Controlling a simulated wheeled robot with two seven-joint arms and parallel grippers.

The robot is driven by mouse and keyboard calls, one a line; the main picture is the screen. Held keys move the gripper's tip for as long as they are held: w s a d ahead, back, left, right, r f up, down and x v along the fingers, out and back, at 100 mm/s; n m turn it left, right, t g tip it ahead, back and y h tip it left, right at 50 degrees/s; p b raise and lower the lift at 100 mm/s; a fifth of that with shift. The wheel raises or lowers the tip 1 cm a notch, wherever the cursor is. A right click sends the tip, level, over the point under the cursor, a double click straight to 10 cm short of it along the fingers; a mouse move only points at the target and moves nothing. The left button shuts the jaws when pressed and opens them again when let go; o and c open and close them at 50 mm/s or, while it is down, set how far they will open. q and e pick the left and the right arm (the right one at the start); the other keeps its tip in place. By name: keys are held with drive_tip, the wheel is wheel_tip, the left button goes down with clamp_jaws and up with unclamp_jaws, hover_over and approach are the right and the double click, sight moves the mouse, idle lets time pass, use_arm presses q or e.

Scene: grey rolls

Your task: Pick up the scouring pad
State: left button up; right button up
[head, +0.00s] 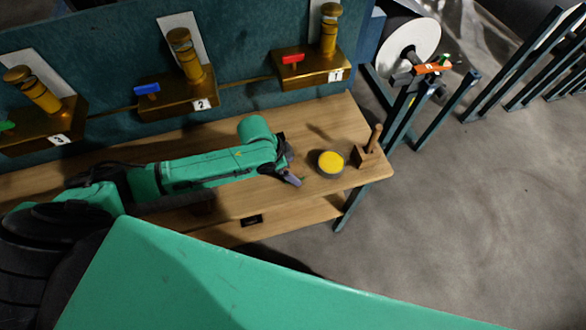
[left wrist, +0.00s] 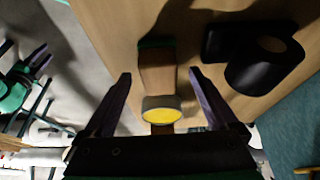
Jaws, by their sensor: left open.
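The scouring pad (left wrist: 157,72), a brown block with a green layer at its far-from-palm end, lies on the wooden table in the left wrist view. In the head view it is mostly hidden by my left gripper (head: 290,169). My left gripper is open in the left wrist view (left wrist: 159,74), with one finger to each side of the pad and gaps between. I cannot tell the height of the fingertips over the table. A green arm end with dark prongs (left wrist: 38,62), seemingly my right gripper, shows small at the left of that view.
A round tin with a yellow top (head: 331,162) stands just beyond the pad. A wooden block with an upright peg (head: 371,155) is near the right table edge. A black object (left wrist: 262,65) lies beside my left fingers. Brass fixtures (head: 190,90) line the back.

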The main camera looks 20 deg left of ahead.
sight(293, 169)
use_arm(q)
drive_tip(key=shift+d+f, duration=0.2)
drive_tip(key=shift+f, duration=0.35)
clamp_jaws()
wheel_tip(293, 169, up, 20)
drive_tip(key=b, duration=0.1)
